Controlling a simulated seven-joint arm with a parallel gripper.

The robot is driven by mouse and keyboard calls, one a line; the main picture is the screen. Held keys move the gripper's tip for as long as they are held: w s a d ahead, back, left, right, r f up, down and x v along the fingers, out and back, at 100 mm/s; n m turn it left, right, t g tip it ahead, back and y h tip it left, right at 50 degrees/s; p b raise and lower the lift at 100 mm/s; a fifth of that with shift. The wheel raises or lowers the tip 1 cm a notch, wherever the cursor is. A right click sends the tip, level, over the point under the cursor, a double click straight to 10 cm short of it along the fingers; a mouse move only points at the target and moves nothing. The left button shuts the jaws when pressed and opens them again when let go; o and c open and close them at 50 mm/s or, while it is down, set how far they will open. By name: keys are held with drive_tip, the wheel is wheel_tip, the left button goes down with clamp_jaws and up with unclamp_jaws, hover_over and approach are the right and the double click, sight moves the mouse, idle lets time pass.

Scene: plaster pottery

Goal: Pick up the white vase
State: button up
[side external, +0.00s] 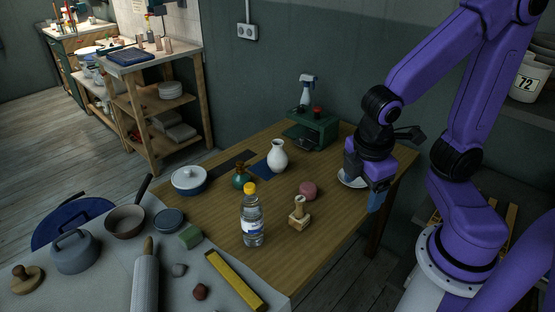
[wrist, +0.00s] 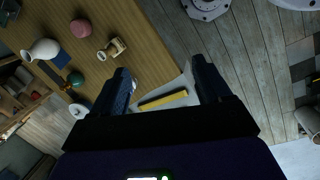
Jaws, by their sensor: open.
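The white vase (side external: 277,157) stands upright on the wooden table, near a dark blue mat and to the right of a green vase. It also shows at the upper left of the wrist view (wrist: 44,49). My gripper (side external: 378,202) is at the table's right edge, above and in front of a white plate, well to the right of the white vase. In the wrist view my gripper (wrist: 165,82) has its two fingers spread wide with nothing between them. Its fingers point down.

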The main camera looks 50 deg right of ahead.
sight(279, 150)
drive_tip(key=w+d+f+n+t+h, duration=0.2)
drive_tip(key=w+d+f+h, duration=0.1)
drive_tip(key=w, duration=0.5)
drive_tip(key=w+d+f+n+t+h, duration=0.1)
drive_tip(key=w+d+f+n+h, duration=0.2)
drive_tip(key=w, duration=0.5)
drive_tip(key=w+d+f+n+t+h, duration=0.1)
drive_tip(key=w+d+f+t+h, duration=0.2)
drive_tip(key=w, duration=0.6)
drive_tip(key=w+d+f+n+t, duration=0.4)
drive_tip(key=w+f+n, duration=0.45)
drive_tip(key=f, duration=0.25)
drive_tip(key=shift+m, duration=0.35)
drive_tip(key=x, duration=1.1)
drive_tip(key=shift+w+d, duration=0.2)
drive_tip(key=shift+w, duration=0.2)
drive_tip(key=shift+w+r+x, duration=0.1)
drive_tip(key=shift+r+x, duration=0.1)
drive_tip(key=shift+x, duration=0.7)
drive_tip(key=shift+w+r+x, duration=0.1)
drive_tip(key=shift+r+x, duration=0.05)
drive_tip(key=shift+x, duration=0.7)
drive_tip(key=shift+w+r+x, duration=0.1)
drive_tip(key=shift+r+x, duration=0.1)
drive_tip(key=shift+x, duration=0.7)
drive_tip(key=shift+a, duration=0.1)
drive_tip(key=c, duration=1.3)
drive_tip(key=shift+r+t, duration=0.1)
drive_tip(key=shift+t, duration=0.2)
clamp_jaws()
